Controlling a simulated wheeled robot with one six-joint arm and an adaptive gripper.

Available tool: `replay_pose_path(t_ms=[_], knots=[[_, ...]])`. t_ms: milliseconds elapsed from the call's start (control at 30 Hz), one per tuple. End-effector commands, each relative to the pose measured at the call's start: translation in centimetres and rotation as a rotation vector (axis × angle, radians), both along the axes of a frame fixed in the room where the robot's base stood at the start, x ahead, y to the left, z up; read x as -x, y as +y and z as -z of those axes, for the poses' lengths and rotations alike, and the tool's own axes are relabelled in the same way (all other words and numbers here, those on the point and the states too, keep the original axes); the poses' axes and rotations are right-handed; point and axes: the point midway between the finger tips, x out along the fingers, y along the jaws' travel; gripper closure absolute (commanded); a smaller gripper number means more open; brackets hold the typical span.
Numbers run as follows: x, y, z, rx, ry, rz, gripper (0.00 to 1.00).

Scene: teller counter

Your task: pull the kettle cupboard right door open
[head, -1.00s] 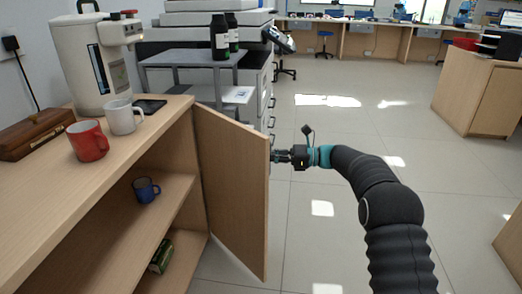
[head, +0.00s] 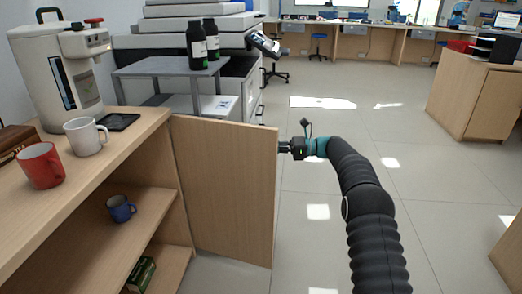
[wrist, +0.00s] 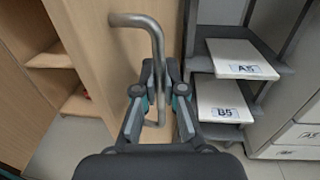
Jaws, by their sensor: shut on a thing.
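The kettle cupboard's right door (head: 225,190) stands wide open in the head view, swung out from the cupboard (head: 95,205) on its left. In the wrist view the door (wrist: 115,65) carries a grey bar handle (wrist: 157,50). My gripper (wrist: 157,108) is shut on the lower part of this handle. In the head view my gripper (head: 287,148) is at the door's free edge, and the handle is hidden behind the door there. The kettle (head: 62,75) stands on the cupboard top.
A red mug (head: 40,166), a white mug (head: 84,138) and a dark phone-like slab (head: 119,121) are on the cupboard top. A blue mug (head: 121,209) is on the shelf inside. A grey stand (head: 165,68) with dark bottles is behind the door. Floor to the right is clear.

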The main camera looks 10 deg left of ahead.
Motion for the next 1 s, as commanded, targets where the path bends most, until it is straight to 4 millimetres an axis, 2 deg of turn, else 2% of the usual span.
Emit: replay_pose_path(t_ms=[533, 567, 600, 1000], knots=[[-0.6, -0.7, 0.0, 0.000, 0.000, 0.010, 1.00], [-0.6, -0.7, 0.0, 0.000, 0.000, 0.010, 0.86], [-0.6, -0.7, 0.0, 0.000, 0.000, 0.010, 0.80], [-0.9, -1.5, 0.0, 0.000, 0.000, 0.013, 0.80]])
